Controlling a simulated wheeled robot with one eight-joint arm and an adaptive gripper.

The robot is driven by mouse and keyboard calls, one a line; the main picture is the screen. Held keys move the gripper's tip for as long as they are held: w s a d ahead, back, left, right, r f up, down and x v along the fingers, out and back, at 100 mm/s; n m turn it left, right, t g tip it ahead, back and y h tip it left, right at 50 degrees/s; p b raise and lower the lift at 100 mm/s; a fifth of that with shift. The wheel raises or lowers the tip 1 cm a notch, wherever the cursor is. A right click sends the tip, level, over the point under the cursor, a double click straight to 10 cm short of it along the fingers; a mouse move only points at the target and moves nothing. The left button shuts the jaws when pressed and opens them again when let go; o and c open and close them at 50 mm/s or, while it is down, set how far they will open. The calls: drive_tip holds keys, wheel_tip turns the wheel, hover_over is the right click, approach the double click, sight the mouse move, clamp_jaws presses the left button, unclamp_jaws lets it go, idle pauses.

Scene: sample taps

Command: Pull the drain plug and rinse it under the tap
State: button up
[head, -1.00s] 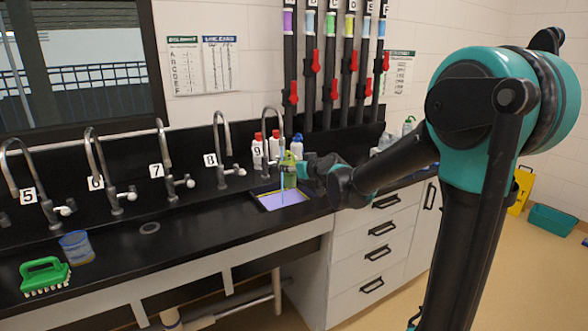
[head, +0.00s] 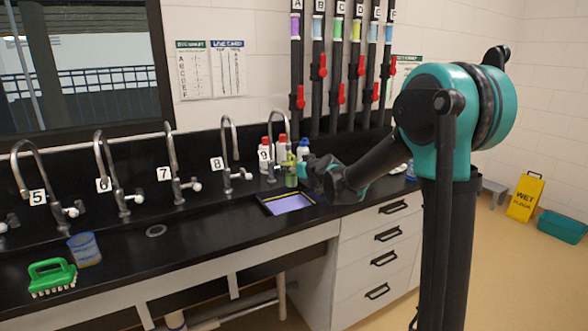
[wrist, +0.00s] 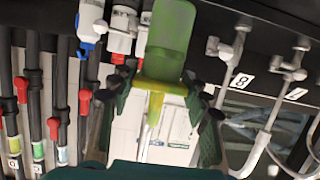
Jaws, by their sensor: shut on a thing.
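My gripper (wrist: 160,86) is shut on a green bottle (wrist: 169,40) with a yellow-green collar and thin nozzle, its fingers on both sides of the collar. The wrist view is upside down, so the bottle is upright. In the head view my gripper (head: 313,168) holds the bottle (head: 291,171) at the back of the sink, beside tap 9 (head: 285,130). No running water shows there. I cannot make out a drain plug in either view.
Red-capped white bottles (head: 265,152) stand behind the sink. Taps 5 to 8 (head: 228,150) line the counter to the left. Pipes with red valve handles (head: 300,97) run up the wall.

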drive_tip(key=shift+d, duration=0.2)
idle(0.5)
drive_tip(key=shift+w+d, duration=0.2)
drive_tip(key=shift+d, duration=0.2)
drive_tip(key=shift+a, duration=0.2)
drive_tip(key=shift+s+a, duration=0.2)
drive_tip(key=shift+a, duration=0.2)
drive_tip(key=shift+d, duration=0.2)
drive_tip(key=shift+w+d, duration=0.2)
drive_tip(key=shift+d, duration=0.2)
drive_tip(key=s+d, duration=0.2)
drive_tip(key=s, duration=0.5)
drive_tip(key=shift+s+d, duration=0.25)
drive_tip(key=shift+d, duration=0.15)
idle(0.4)
idle(1.2)
